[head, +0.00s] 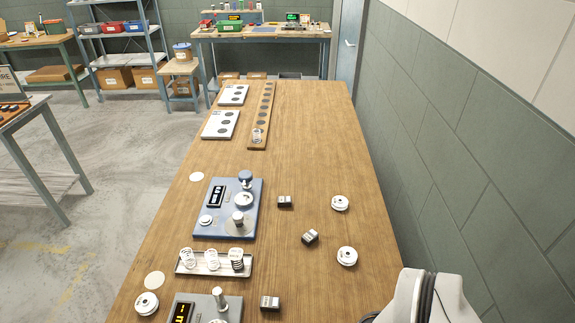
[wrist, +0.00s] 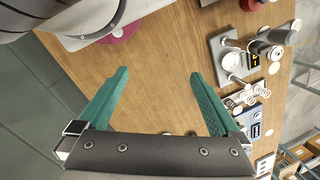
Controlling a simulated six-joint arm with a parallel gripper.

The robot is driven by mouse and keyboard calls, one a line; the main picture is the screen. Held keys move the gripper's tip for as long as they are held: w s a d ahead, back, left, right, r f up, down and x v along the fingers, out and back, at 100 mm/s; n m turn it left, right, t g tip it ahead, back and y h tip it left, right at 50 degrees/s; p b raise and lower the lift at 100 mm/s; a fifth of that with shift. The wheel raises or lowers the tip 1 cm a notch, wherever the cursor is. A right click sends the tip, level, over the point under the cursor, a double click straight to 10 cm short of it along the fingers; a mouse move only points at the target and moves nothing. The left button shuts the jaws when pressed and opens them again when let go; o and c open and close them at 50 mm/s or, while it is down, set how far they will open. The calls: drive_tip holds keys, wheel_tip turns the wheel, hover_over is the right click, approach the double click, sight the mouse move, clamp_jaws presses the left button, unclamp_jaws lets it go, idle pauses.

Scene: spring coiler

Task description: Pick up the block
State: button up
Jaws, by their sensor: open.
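Three small dark blocks with pale marked faces lie on the wooden table in the head view. One block (head: 285,201) is right of the blue machine, another block (head: 310,236) sits turned nearer me, and a third block (head: 270,302) is beside the grey machine. My gripper (wrist: 159,75) shows in the wrist view with its two teal fingers spread wide, nothing between them but bare tabletop. The gripper is outside the head view, where only my pale arm shows at the lower right. I cannot clearly make out any block in the wrist view.
White spools (head: 340,202) (head: 347,255) stand right of the blocks. The blue machine (head: 252,224), a tray (head: 185,267) of springs and the grey machine (head: 234,308) line the left side. The table's far right is clear, beside a wall.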

drive_tip(key=w+a+r+m+y, duration=0.25)
drive_tip(key=w+a+y, duration=0.25)
drive_tip(key=w+a, duration=0.35)
drive_tip(key=m+t+h, duration=0.1)
drive_tip(key=m+t, duration=1.1)
drive_tip(key=m, duration=1.1)
hover_over(285, 201)
drive_tip(key=s+d, duration=0.3)
drive_tip(key=s, duration=0.3)
drive_tip(key=s+d, duration=0.4)
drive_tip(key=s, duration=0.3)
drive_tip(key=shift+n, duration=0.25)
drive_tip(key=f, duration=1.9)
drive_tip(key=shift+w+a+f, duration=0.2)
drive_tip(key=shift+a, duration=0.05)
drive_tip(key=x, duration=1.4)
drive_tip(key=shift+w, duration=0.35)
drive_tip(key=c, duration=1.5)
drive_tip(key=shift+r+t, duration=0.1)
drive_tip(key=shift+t, duration=0.2)
clamp_jaws()
drive_tip(key=shift+r, duration=0.1)
